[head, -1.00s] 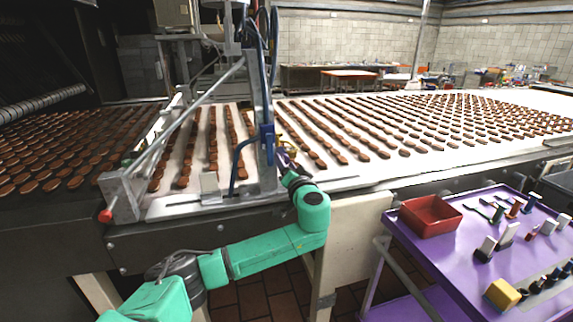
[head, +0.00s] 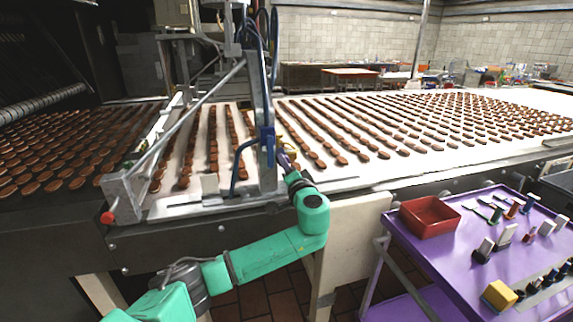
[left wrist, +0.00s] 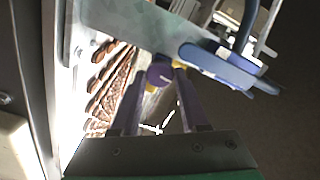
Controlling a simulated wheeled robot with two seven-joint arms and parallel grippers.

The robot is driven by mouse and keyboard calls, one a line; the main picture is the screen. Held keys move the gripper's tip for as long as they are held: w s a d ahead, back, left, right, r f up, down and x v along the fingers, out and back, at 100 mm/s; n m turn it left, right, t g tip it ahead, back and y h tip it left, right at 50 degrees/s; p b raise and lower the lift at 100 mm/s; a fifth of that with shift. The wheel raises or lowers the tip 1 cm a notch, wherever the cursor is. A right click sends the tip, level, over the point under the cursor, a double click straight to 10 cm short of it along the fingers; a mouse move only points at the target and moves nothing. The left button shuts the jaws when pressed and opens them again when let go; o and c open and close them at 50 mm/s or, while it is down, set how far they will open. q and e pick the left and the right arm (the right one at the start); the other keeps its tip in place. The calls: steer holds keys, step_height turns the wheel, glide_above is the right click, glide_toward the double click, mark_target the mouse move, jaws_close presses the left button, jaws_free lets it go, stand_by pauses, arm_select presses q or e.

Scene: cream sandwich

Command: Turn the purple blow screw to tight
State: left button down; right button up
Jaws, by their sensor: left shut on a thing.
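The purple blow screw (left wrist: 160,75) shows as a round purple knob between my fingertips in the left wrist view. It sits beside a grey metal bar and a blue clamp lever (left wrist: 217,66). My left gripper (head: 284,157) reaches the upright blue-grey frame over the belt from its right side. Its fingers are closed around the knob, one on each side. In the head view the knob is hard to make out behind the fingers. The screw's thread and how tight it sits are hidden. My right gripper is not in view.
The white conveyor belt (head: 355,172) carries rows of brown biscuits behind the frame. A purple cart (head: 440,262) at the right holds a red tray (head: 430,217), a yellow block (head: 500,295) and several small parts. A diagonal metal rod (head: 190,115) crosses left of the frame.

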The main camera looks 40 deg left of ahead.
arm_select(q)
steer(key=m+p, duration=1.2)
steer(key=m, duration=0.4)
steer(key=shift+m, duration=0.4)
steer(key=c, duration=0.7)
jaws_free()
